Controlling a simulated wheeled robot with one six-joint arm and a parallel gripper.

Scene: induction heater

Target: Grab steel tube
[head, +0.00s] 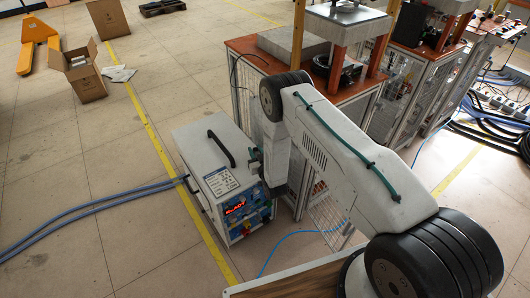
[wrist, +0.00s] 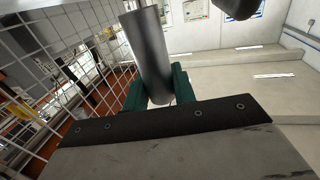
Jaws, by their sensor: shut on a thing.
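The steel tube (wrist: 150,58) is a dark grey cylinder, seen in the wrist view at the upper middle. My gripper (wrist: 158,92) has two green fingers, one on each side of the tube's near end, and is shut on it. In the head view my arm hides the tube, and the gripper's fingers cannot be made out clearly.
The white induction heater (head: 207,160) with a black handle stands on the floor, close beside my wrist. Caged workstations (head: 345,85) with orange tops stand behind my arm. Wire mesh (wrist: 62,75) is close on the left in the wrist view. The floor at left is mostly free, with blue hoses (head: 90,205) across it.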

